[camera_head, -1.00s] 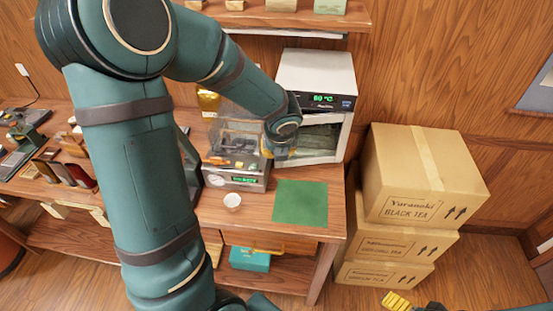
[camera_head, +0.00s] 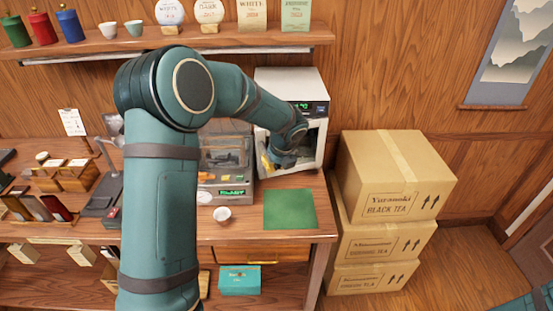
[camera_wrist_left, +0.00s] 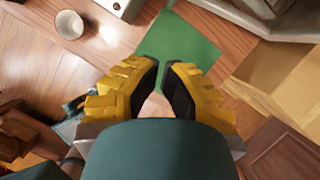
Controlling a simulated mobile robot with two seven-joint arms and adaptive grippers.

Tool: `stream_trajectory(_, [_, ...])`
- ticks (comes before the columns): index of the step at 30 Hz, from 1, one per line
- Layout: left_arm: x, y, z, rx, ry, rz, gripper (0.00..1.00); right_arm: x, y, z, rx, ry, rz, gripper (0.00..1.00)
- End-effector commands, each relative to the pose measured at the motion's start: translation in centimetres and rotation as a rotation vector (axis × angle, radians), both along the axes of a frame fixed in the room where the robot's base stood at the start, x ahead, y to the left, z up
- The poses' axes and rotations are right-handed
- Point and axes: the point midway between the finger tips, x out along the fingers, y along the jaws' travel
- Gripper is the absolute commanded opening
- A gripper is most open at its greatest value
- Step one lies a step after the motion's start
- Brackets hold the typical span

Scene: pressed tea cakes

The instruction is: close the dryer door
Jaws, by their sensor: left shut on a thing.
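The dryer (camera_head: 291,84) is a white box at the back of the bench, with a dark panel and green digits above its front opening. My left wrist and gripper (camera_head: 272,163) are at the left part of its front and hide much of it. A pale frame edge (camera_head: 322,150) shows right of my wrist; I cannot tell how far the door stands open. In the left wrist view the yellow, black-padded fingers (camera_wrist_left: 166,78) are close together. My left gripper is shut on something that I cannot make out. My right gripper is out of view.
A green mat (camera_head: 290,209) and a small white cup (camera_head: 222,213) lie in front. A machine with a clear cover (camera_head: 226,155) stands left of the dryer. Stacked cartons (camera_head: 395,180) stand right of the bench. A shelf (camera_head: 200,42) runs above.

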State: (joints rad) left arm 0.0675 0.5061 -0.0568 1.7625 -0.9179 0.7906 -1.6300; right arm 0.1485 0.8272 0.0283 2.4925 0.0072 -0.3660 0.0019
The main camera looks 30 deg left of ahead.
Motion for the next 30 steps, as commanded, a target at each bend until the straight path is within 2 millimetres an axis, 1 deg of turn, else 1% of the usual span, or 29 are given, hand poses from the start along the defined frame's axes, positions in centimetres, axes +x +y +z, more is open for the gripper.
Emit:
stream_trajectory(1, [0.2,0.4,-1.2,-0.001,0.003,0.001,0.00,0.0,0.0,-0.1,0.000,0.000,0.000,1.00])
stream_trajectory(6, [0.8,1.4,-4.2,-0.001,0.003,0.000,0.00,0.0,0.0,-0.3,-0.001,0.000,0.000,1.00])
stream_trajectory(9, [1.7,2.8,-3.8,0.001,-0.003,0.002,0.00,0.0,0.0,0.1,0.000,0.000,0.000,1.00])
stream_trajectory(15, [2.7,4.4,-3.8,-0.001,-0.001,0.001,0.00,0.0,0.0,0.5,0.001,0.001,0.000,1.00])
stream_trajectory(19, [2.9,4.7,-3.8,0.000,-0.001,0.000,0.00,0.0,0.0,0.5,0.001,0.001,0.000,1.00])
stream_trajectory(30, [2.9,4.7,-3.8,0.000,-0.001,-0.004,0.00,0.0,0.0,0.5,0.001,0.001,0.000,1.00])
